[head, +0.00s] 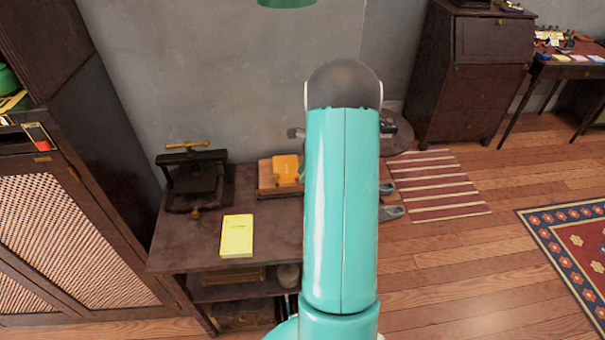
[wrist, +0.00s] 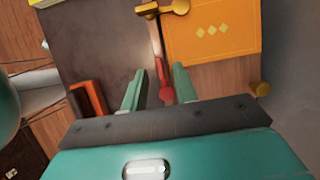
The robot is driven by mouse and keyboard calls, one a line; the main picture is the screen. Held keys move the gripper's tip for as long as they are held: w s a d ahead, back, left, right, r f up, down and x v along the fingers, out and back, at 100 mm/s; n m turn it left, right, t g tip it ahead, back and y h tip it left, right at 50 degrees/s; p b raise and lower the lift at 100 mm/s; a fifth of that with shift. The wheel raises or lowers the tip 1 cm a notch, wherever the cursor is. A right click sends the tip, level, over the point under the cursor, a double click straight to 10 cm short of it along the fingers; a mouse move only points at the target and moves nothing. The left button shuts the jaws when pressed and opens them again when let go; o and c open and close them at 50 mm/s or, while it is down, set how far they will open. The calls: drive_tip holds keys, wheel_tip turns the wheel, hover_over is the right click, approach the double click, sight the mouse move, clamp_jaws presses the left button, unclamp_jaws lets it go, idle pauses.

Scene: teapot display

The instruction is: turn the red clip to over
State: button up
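The red clip (wrist: 162,72) shows in the wrist view as a narrow red piece with a rounded end. It lies by the left edge of a light wooden board that carries an orange book (wrist: 212,30) with pale diamond marks. My gripper (wrist: 157,69) has its two green fingers apart, with the clip seen between them, closer to the right finger. I cannot tell whether a finger touches the clip. In the head view the orange book (head: 286,168) is on the dark table (head: 200,240); my arm hides the gripper, and I cannot make out the clip there.
A black press (head: 194,178) with a brass handle and a yellow pad (head: 237,235) are on the table. In the wrist view an orange and dark block (wrist: 90,98) is at the left. A brass knob (wrist: 176,7) is by the book. A grey wall stands behind.

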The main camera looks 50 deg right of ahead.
drive_tip(key=shift+w+a+f, duration=0.1)
drive_tip(key=shift+a+f, duration=0.1)
drive_tip(key=shift+f, duration=0.3)
drive_tip(key=shift+c, duration=0.4)
clamp_jaws()
